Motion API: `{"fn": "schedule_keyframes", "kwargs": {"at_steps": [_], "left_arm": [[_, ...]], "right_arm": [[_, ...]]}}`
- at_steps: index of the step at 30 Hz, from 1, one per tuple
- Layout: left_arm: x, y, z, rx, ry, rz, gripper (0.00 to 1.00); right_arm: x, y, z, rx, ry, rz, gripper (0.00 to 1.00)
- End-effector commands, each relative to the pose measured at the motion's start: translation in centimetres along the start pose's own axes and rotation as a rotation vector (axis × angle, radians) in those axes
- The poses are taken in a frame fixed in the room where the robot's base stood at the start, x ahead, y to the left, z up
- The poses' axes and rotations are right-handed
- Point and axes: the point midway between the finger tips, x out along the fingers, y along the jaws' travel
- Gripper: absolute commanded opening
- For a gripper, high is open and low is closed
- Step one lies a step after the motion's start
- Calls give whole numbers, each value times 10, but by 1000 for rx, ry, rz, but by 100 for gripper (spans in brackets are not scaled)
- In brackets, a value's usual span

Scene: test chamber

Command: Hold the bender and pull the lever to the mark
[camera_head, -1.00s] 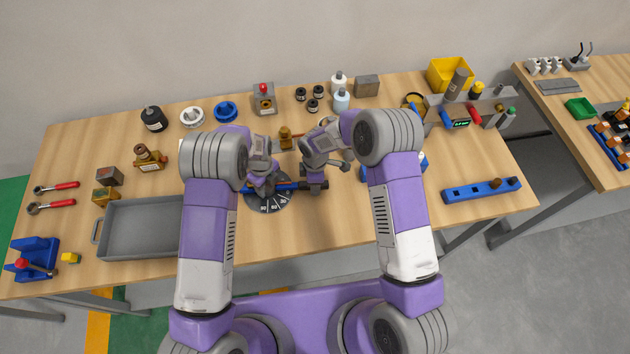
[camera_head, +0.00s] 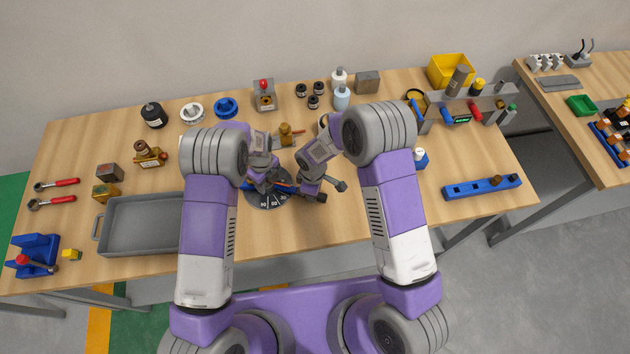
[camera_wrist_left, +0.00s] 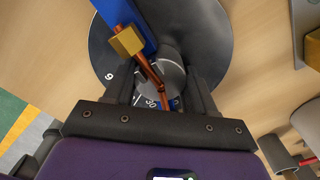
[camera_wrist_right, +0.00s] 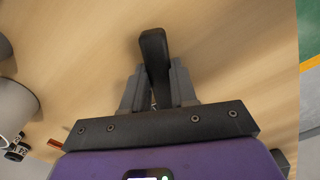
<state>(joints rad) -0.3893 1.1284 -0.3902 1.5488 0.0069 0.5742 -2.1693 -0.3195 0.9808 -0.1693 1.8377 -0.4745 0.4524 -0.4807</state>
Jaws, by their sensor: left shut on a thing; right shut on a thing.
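The bender has a dark round dial (camera_head: 268,202) with white degree marks, near the front middle of the table. In the left wrist view the dial (camera_wrist_left: 215,30) shows with a blue bar (camera_wrist_left: 143,28), a copper-coloured tube (camera_wrist_left: 150,72), a brass block (camera_wrist_left: 127,40) and a grey round hub (camera_wrist_left: 173,75). My left gripper (camera_head: 264,184) is shut on the bender near the hub; its exact hold is partly hidden. My right gripper (camera_head: 314,194) is shut on the lever's black grip (camera_wrist_right: 154,55), just right of the dial. The mark is not clearly visible.
A grey tray (camera_head: 140,225) stands left of the bender. A brass fixture (camera_head: 286,135) stands behind it. A blue holed strip (camera_head: 482,187) and a grey rack (camera_head: 470,105) are at the right. The table in front of the right gripper is clear.

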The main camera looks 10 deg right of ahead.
Motion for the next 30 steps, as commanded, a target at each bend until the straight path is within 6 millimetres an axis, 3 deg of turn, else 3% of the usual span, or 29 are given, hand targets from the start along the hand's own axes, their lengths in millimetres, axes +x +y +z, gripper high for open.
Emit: {"fn": "schedule_keyframes", "kwargs": {"at_steps": [6, 17, 18, 23, 30], "left_arm": [[0, -1, 0, -2, -1, -2, 0], [0, -1, 0, -2, -1, -2, 0], [0, -1, 0, -2, -1, -2, 0], [0, -1, 0, -1, -1, -2, 0], [0, -1, 0, -1, -1, -2, 0]], "right_arm": [[0, -25, -2, 149, -1, -1, 0], [0, -28, -3, 179, 0, -1, 0], [0, -28, -3, 179, 1, 0, 28], [0, -28, -3, 178, 1, 0, 53], [0, -28, -2, 178, 0, 0, 53]]}}
